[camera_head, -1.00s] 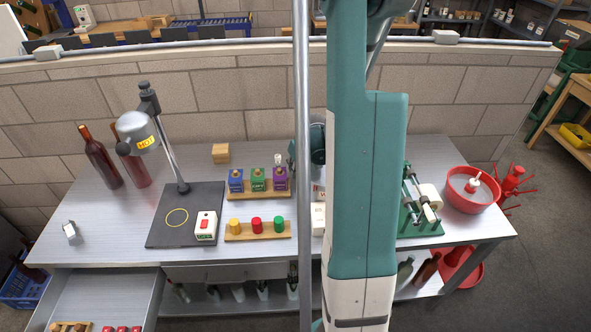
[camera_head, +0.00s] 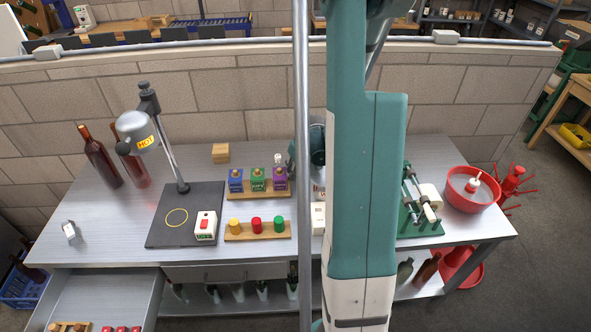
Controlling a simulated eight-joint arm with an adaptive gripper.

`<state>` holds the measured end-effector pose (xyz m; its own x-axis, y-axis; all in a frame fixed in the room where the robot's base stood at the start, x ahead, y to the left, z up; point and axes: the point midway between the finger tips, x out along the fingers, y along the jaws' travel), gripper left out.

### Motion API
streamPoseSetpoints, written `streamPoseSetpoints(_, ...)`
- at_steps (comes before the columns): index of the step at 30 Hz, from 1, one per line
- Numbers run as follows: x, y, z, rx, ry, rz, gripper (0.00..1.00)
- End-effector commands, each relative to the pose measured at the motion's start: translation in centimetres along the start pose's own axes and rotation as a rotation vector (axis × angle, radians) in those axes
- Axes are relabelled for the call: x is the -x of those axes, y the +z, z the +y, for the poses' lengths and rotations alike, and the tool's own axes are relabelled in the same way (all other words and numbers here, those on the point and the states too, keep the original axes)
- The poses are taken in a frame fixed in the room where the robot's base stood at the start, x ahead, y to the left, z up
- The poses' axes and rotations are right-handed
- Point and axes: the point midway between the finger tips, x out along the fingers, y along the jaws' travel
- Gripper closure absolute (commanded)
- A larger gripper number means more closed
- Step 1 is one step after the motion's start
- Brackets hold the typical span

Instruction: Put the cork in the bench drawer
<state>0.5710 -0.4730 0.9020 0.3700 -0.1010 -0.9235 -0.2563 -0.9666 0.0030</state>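The bench drawer (camera_head: 105,290) is pulled open at the lower left; its metal floor is mostly bare. Small items on wooden strips lie at its front, cut off by the picture's bottom edge. I cannot make out a cork for certain. My own teal arm stands in front of the bench and covers part of the worktop. My gripper does not show; the arm hides that area or it is out of view.
The bench top (camera_head: 110,225) holds a heat lamp (camera_head: 137,130), dark bottles (camera_head: 100,160), a wooden block (camera_head: 220,153), coloured bottles in a rack (camera_head: 258,180), a row of coloured caps (camera_head: 256,225) and a red basin (camera_head: 472,188). The left front worktop is mostly clear.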

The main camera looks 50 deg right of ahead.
Motion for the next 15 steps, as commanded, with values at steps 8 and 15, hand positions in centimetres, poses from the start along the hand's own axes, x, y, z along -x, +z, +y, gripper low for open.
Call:
streamPoseSetpoints(8,1.0,-0.1,0.0,0.0,0.0,0.0,0.8)
streamPoseSetpoints(15,3.0,-0.1,0.0,-0.001,0.0,0.0,0.8)
